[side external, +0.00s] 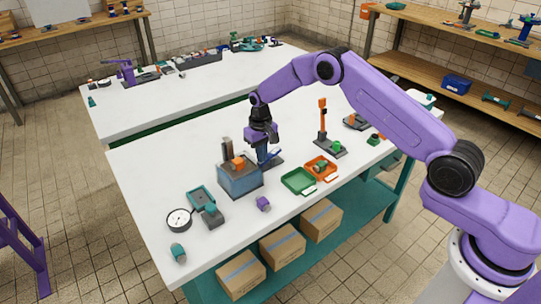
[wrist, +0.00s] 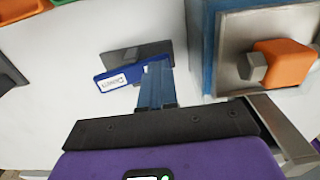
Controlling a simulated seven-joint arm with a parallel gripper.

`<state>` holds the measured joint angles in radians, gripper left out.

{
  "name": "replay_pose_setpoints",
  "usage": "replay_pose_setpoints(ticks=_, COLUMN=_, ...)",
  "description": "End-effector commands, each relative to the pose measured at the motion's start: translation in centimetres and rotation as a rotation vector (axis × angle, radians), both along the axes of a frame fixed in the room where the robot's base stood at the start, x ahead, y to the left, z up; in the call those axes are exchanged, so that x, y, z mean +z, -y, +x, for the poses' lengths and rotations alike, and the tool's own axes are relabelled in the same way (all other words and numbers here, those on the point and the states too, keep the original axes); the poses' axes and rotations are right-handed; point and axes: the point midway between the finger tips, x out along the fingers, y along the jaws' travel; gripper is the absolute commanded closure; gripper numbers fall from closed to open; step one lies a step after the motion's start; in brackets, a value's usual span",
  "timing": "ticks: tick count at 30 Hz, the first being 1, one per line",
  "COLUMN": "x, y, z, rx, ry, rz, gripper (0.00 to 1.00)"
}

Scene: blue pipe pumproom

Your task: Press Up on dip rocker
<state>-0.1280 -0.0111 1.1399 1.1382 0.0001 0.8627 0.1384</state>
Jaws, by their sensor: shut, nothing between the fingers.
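My gripper (side external: 262,155) points down over the white table, beside the blue box. In the wrist view its two blue fingers (wrist: 156,88) are shut together and hold nothing. Just past the fingertips lies a low dark grey piece with a blue plate (wrist: 115,83) bearing a white label; the fingers hide part of it. I cannot tell whether the fingertips touch it. The blue box (side external: 240,181) has a grey metal top with an orange block (wrist: 283,64), to the right of the fingers in the wrist view. No part clearly reads as the dip rocker or its Up side.
A green tray (side external: 298,181) and an orange tray (side external: 321,168) lie to the right of the box. An upright orange stand (side external: 323,118) rises behind them. A dial gauge (side external: 179,220), a teal-grey device (side external: 205,207) and a purple part (side external: 263,204) are nearer the front.

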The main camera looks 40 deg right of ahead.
Motion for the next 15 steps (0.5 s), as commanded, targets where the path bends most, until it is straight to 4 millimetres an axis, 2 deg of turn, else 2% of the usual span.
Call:
replay_pose_setpoints(ticks=5, x=-0.1, y=0.1, z=0.0, rx=-0.001, ry=-0.001, rz=-0.001, gripper=1.0)
replay_pose_setpoints(ticks=15, x=2.4, y=0.1, z=0.0, rx=-0.001, ry=0.0, rz=0.0, gripper=1.0)
